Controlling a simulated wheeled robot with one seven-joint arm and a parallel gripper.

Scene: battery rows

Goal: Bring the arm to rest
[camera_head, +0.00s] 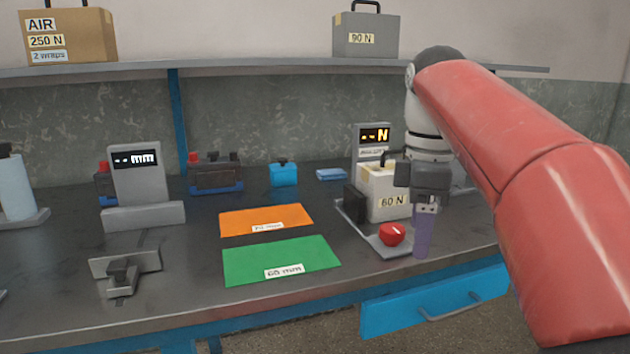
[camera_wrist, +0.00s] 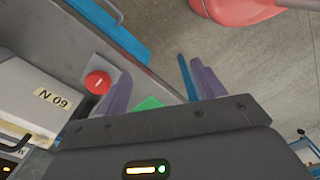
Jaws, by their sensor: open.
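My gripper (camera_head: 423,247) hangs at the right front of the bench, beside the red button (camera_head: 392,234). It points down, and one purple finger shows in the head view. In the wrist view my gripper (camera_wrist: 162,80) shows two purple fingers standing well apart, with no held object visible. The red button (camera_wrist: 97,82) lies to their left there. My red arm fills the right of the head view. A small green patch (camera_wrist: 150,103) shows between the fingers; I cannot tell what it is.
A box marked 60 N (camera_head: 385,192) stands on the force tester close behind my gripper. A blue drawer (camera_head: 435,300) is below the bench front. Orange (camera_head: 265,219) and green (camera_head: 280,260) mats lie left. A shelf (camera_head: 270,67) runs above, holding a case (camera_head: 366,36).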

